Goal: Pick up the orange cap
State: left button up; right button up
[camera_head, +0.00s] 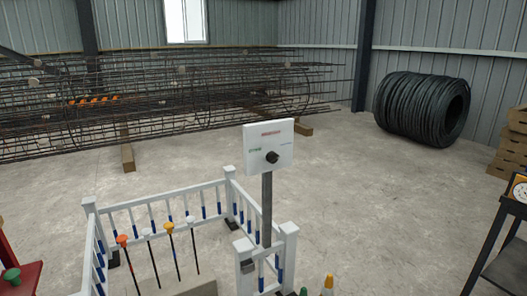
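An orange cap (122,240) sits on top of a dark upright rod inside the white fenced area at the lower left. Neither of my grippers is in view.
A white railing (170,194) surrounds the rods. A sign (269,146) on a post stands at its right corner. The rebar cage (190,95) lies behind, with a black coil (410,105) at the back right. A dark table (507,255) stands right. The middle floor is clear.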

aim_at(122, 239)
jog(key=k+j+u, duration=0.1)
jog(key=j+u, duration=0.2)
jog(key=j, duration=0.55)
jog(key=j+u, duration=0.3)
jog(key=j, duration=0.55)
